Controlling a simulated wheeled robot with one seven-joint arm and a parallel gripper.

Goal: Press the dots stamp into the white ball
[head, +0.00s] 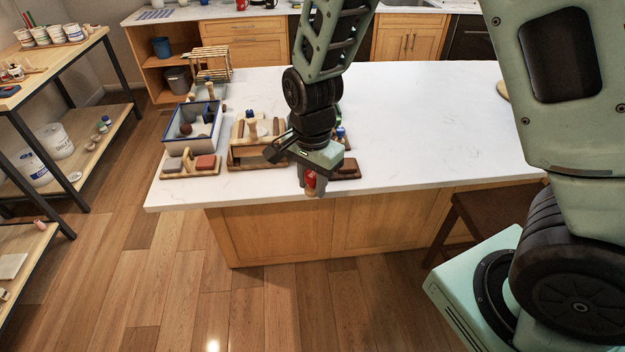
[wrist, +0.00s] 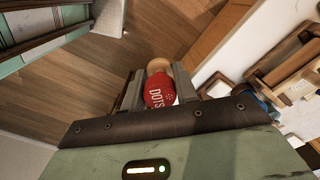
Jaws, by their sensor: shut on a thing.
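My gripper (head: 312,188) is shut on the dots stamp, which shows as a red piece (head: 310,178) in the head view. In the wrist view the stamp (wrist: 158,92) sits between the two fingers of my gripper (wrist: 158,80), its red face lettered "DOTS", with a tan round part beyond it. The gripper is near the front edge of the white counter, with wooden floor behind the stamp in the wrist view. I cannot make out the white ball in either view; my arm hides part of the counter.
The counter's right side is mostly clear.

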